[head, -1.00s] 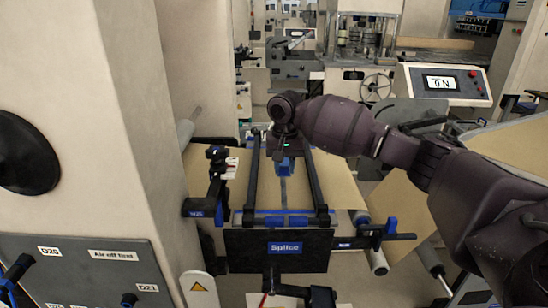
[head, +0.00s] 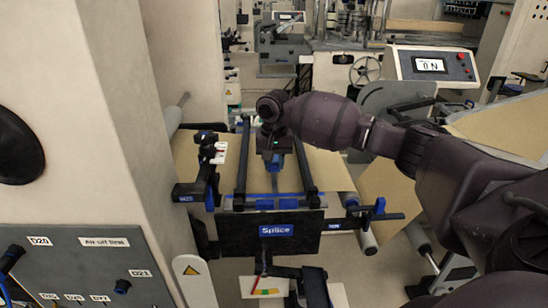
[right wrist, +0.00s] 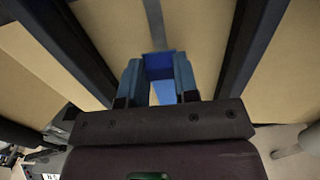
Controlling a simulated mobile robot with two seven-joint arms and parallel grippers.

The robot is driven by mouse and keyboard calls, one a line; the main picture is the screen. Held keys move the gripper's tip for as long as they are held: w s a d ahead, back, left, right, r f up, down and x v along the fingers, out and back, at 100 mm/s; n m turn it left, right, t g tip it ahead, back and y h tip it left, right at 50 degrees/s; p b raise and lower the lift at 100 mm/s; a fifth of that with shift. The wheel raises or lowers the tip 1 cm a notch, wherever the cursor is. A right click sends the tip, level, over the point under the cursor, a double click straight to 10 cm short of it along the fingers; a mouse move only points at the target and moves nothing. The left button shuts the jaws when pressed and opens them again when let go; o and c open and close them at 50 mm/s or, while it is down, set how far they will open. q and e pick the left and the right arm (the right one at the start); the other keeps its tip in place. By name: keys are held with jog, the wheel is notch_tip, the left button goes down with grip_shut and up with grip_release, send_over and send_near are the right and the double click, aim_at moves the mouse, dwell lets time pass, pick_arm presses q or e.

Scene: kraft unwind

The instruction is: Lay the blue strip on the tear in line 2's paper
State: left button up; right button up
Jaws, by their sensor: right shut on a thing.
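My right gripper (head: 274,164) is over the splice table, between its two dark rails. In the right wrist view its two fingers are shut on the blue strip (right wrist: 158,64), which shows between them. The brown paper (head: 325,172) of the line runs under the gripper and rails. A narrow grey band (right wrist: 154,22) runs along the paper towards the strip; I cannot tell whether it is the tear. The gripper hides the paper under it, and I cannot tell whether the strip touches the paper. My left gripper is not in view.
The rails (head: 243,165) flank the gripper closely. A black plate with a blue Splice label (head: 277,230) faces the front. A black clamp-like fitting (head: 207,170) stands left, and a blue-handled bar (head: 375,215) sticks out right. A pale column (head: 90,120) fills the left side.

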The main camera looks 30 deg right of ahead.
jog(key=shift+f, duration=1.25)
jog(key=shift+f, duration=0.25)
dwell(0.7)
jog(key=o, duration=0.9)
notch_tip(320, 180, up, 11)
jog(key=shift+f+b, duration=0.1)
jog(key=shift+b, duration=0.4)
